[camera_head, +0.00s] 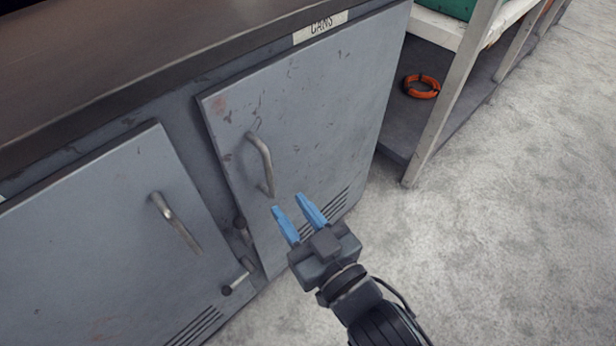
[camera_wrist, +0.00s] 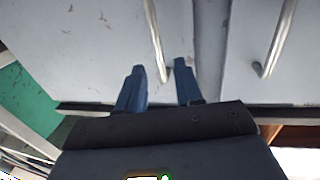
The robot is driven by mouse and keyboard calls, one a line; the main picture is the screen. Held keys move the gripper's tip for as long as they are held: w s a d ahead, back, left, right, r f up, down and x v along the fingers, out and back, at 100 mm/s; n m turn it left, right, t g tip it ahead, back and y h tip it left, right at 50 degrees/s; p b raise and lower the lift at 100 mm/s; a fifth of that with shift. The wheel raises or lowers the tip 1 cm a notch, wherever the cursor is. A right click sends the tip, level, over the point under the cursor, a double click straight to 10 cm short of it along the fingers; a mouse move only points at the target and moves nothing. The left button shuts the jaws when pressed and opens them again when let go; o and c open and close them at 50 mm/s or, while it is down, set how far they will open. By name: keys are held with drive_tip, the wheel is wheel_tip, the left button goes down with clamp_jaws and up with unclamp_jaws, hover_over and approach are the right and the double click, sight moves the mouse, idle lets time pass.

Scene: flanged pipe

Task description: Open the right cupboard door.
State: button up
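The right cupboard door (camera_head: 310,120) is grey, scuffed and appears shut, with a label (camera_head: 320,27) reading CANS above it. Its bar handle (camera_head: 264,160) is upright near the door's left edge. My gripper (camera_head: 287,203) is open and empty, its blue fingers pointing at the door just below the handle's lower end in the head view. In the wrist view, the handle (camera_wrist: 155,40) runs down to the gap between the fingertips (camera_wrist: 159,68). The fingers are not closed on it, and I cannot tell how deep they reach around it.
The left door (camera_head: 90,250) has its own handle (camera_head: 175,222), also seen in the wrist view (camera_wrist: 276,40). Small metal latch parts (camera_head: 240,275) sit low between the doors. A shelf unit (camera_head: 455,100) with an orange ring (camera_head: 421,87) stands at right. Concrete floor (camera_head: 500,220) is clear.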

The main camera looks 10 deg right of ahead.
sight(271, 177)
drive_tip(key=shift+b+x, duration=0.55)
drive_tip(key=shift+x, duration=4.15)
drive_tip(key=shift+w+d, duration=0.1)
drive_tip(key=shift+d, duration=0.1)
drive_tip(key=shift+c, duration=0.2)
clamp_jaws()
